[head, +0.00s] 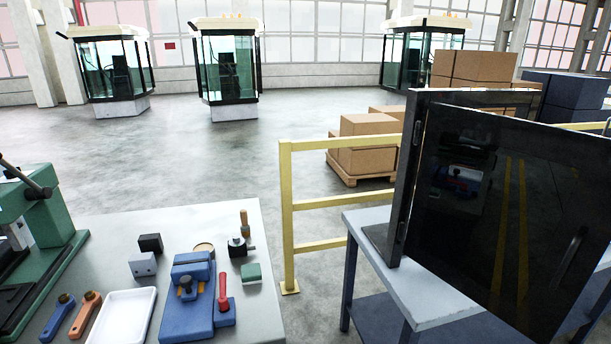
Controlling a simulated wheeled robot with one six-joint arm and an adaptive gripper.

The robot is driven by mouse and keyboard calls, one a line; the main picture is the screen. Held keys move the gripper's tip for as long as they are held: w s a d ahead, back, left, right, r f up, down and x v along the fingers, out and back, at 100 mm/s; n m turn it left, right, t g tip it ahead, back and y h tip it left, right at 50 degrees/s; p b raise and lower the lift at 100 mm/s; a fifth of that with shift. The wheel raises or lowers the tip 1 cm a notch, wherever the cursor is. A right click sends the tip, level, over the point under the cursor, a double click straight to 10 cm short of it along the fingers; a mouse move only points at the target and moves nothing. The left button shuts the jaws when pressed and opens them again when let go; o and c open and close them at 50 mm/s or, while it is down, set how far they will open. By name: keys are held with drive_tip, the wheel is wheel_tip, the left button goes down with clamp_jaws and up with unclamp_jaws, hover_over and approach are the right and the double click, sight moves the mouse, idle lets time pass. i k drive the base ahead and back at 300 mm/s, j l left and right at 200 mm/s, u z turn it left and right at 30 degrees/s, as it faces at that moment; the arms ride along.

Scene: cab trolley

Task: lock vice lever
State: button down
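A blue vice (186,318) sits on the light grey workbench (110,222) at the lower left of the head view. A dark knob-like part stands on its top. A red lever (223,291) stands roughly upright at the vice's right side, its lower end at a small blue block. I cannot tell from this view whether the lever is locked. My gripper is not in view.
A white tray (122,317), orange-handled tool (85,316) and green press (40,240) are left of the vice. Small blocks and a wooden-handled tool (243,232) lie around it. A yellow railing (287,215) and dark cabinet (500,200) stand right.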

sight(223, 300)
drive_tip(key=j+u, duration=0.1)
drive_tip(key=j, duration=0.3)
drive_tip(key=i+j+u, duration=0.1)
drive_tip(key=j, duration=0.25)
drive_tip(key=i+j+u, duration=0.15)
drive_tip(key=j, duration=0.2)
drive_tip(key=j+u, duration=0.1)
drive_tip(key=j, duration=0.3)
